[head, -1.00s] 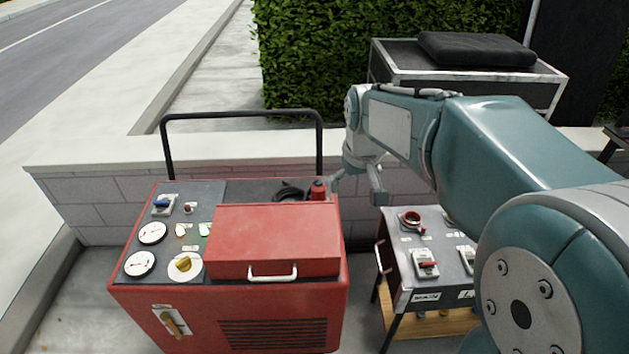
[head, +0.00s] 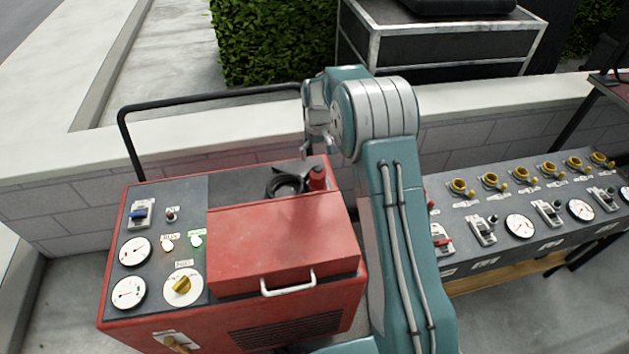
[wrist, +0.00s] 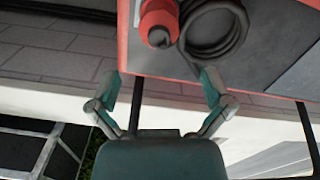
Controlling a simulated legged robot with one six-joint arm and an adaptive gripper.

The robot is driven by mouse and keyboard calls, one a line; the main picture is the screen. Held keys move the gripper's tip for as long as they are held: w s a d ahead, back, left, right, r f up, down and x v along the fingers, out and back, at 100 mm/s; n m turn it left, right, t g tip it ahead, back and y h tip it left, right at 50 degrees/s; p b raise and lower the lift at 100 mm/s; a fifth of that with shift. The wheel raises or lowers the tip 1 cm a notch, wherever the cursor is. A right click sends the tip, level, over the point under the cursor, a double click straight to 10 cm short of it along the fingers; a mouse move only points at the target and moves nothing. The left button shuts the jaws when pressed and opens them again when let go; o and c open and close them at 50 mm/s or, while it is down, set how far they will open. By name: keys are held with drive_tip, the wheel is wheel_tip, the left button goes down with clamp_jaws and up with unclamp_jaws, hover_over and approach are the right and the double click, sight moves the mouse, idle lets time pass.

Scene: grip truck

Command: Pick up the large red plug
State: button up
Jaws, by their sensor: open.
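The large red plug (head: 317,178) stands on the dark top of the red machine, near its back right corner, beside a coiled black cable (head: 284,187). In the wrist view the plug (wrist: 158,18) is at the top edge, partly cut off, with the cable coil (wrist: 240,30) to its right. My gripper (head: 320,145) is open and empty, above and behind the plug. In the wrist view its two fingers (wrist: 160,82) are spread wide, and the plug lies beyond the tips, apart from them.
The red machine (head: 285,240) has a raised lid with a handle, gauges and switches, and a black rail (head: 210,97) behind. A low wall (head: 80,151) runs behind it. A control panel (head: 520,215) with several yellow knobs stands right. A black case (head: 440,50) stands beyond the wall.

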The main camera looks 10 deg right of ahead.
sight(317, 176)
drive_tip(key=f, duration=0.4)
drive_tip(key=shift+s+d, duration=0.1)
drive_tip(key=shift+d, duration=0.1)
drive_tip(key=shift+a+f, duration=0.2)
drive_tip(key=shift+f, duration=0.2)
wheel_tip(317, 176, down, 5)
drive_tip(key=shift+s+d+r, duration=0.15)
drive_tip(key=c, duration=1.3)
